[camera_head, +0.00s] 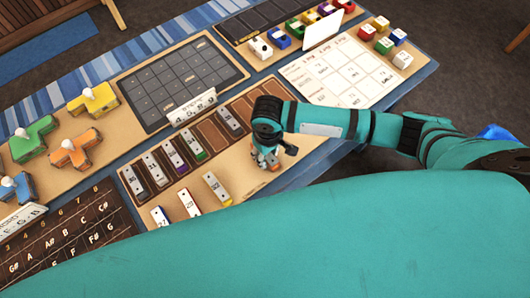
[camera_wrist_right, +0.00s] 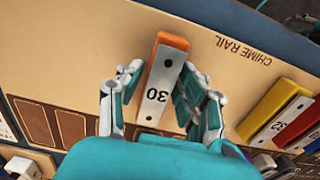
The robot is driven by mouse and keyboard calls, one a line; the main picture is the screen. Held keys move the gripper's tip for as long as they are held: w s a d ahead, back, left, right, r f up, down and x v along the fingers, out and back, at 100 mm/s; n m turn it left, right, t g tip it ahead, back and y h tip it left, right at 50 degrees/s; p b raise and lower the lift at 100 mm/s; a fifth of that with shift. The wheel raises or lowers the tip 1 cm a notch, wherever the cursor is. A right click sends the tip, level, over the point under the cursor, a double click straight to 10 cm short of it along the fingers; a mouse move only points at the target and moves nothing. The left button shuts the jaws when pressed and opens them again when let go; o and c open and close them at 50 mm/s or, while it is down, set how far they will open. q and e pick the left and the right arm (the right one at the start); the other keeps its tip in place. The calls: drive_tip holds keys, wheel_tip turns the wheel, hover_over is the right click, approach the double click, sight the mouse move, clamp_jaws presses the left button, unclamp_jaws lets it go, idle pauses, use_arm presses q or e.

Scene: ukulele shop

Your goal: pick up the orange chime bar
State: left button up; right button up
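The orange chime bar (camera_wrist_right: 160,82), with a grey metal top marked 30, lies on the tan chime rail board in the right wrist view. My right gripper (camera_wrist_right: 160,84) is open around it, one finger on each side. The right finger is very close to the bar; contact cannot be told. In the head view my right gripper (camera_head: 268,164) points down at the board's right part and hides most of the bar. My left gripper is not in view.
Yellow (camera_head: 216,188), red (camera_head: 188,202) and blue (camera_head: 160,216) chime bars lie loose along the board's near edge. A number card (camera_head: 191,107) stands behind.

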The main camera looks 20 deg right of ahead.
clamp_jaws()
